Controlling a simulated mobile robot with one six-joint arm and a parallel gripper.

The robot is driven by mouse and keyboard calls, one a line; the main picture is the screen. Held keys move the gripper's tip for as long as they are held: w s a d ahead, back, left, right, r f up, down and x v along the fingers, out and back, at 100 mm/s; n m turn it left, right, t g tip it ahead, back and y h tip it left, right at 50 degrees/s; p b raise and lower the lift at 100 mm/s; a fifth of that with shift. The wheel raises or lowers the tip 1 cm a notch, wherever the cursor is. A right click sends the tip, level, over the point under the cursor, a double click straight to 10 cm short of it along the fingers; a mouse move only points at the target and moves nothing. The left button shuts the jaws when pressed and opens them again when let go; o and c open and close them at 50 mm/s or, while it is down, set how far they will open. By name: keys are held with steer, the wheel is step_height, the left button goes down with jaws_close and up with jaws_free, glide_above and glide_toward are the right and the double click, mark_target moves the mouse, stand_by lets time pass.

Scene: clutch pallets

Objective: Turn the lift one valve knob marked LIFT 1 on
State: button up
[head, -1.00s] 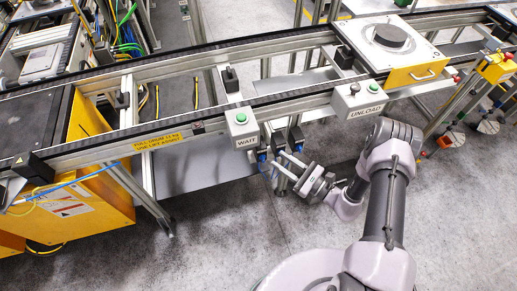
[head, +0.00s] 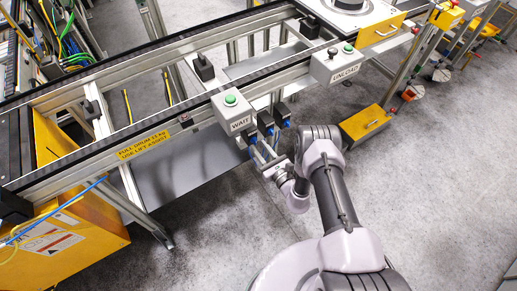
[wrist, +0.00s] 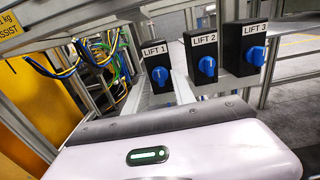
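The LIFT 1 knob (wrist: 160,76) is a blue round knob on a black box labelled LIFT 1, leftmost of three in the wrist view. LIFT 2 (wrist: 207,66) and LIFT 3 (wrist: 255,55) have like blue knobs to its right. In the head view the black boxes (head: 265,121) hang under the rail, right of the WAIT box. My gripper (head: 261,153) is just below and in front of them, its two fingers apart and empty, pointing toward the leftmost box. In the wrist view the fingers are hidden; the pale gripper body shows below the knobs, with no contact seen.
The WAIT button box (head: 232,110) hangs on the conveyor rail, above and left of my gripper. The UNLOAD box (head: 336,66) is further right. A yellow box (head: 365,124) is on the floor to the right. Open floor lies in front.

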steer(key=shift+w+a, duration=0.45)
steer(key=shift+w, duration=0.1)
steer(key=shift+c, duration=0.2)
jaws_close()
